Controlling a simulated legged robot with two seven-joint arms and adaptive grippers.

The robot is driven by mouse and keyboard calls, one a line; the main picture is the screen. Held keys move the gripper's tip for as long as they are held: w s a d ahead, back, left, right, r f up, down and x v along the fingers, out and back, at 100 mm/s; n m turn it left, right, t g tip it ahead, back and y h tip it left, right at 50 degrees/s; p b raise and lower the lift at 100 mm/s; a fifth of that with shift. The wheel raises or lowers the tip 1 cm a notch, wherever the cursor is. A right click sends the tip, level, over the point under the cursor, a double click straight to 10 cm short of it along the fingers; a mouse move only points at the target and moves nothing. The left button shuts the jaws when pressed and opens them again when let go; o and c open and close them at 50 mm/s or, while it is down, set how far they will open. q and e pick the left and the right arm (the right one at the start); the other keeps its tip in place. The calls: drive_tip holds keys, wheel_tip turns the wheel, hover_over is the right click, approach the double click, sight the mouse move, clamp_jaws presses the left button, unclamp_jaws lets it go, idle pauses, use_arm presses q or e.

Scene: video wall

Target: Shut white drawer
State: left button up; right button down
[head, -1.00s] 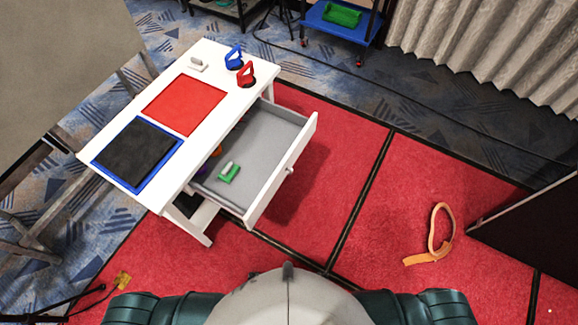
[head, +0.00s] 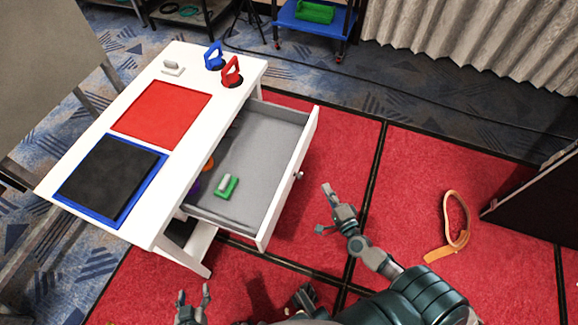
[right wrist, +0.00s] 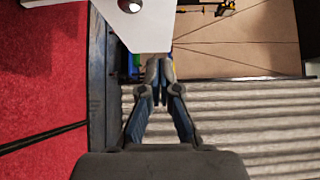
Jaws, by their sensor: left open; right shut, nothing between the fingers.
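The white drawer (head: 289,190) is pulled well out of the white table (head: 62,187). Its front has a round knob (head: 298,176). In the drawer lie a green-and-white item (head: 226,186) and, partly under the tabletop, orange and purple items. My right gripper (head: 327,189) is shut and empty, a little to the right of the drawer front and apart from it. In the right wrist view, a white panel with the knob (right wrist: 130,4) shows at the top, beyond my shut fingers (right wrist: 159,65). My left gripper (head: 193,292) is open and empty, low in the head view, below the table.
On the tabletop are a red panel (head: 162,114), a black panel on a blue base (head: 110,177), and blue (head: 214,56) and red (head: 232,72) handled items. An orange strap (head: 457,220) lies on the red floor.

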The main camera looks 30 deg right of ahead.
approach(299, 157)
drive_tip(key=w+d, duration=0.3)
drive_tip(key=shift+w+a, duration=0.85)
drive_tip(key=shift+w, duration=0.25)
drive_tip(key=shift+w+a, duration=0.2)
drive_tip(key=shift+w, duration=0.1)
drive_tip(key=shift+w+f, duration=0.1)
drive_tip(key=shift+w, duration=0.15)
drive_tip(key=shift+a, duration=0.1)
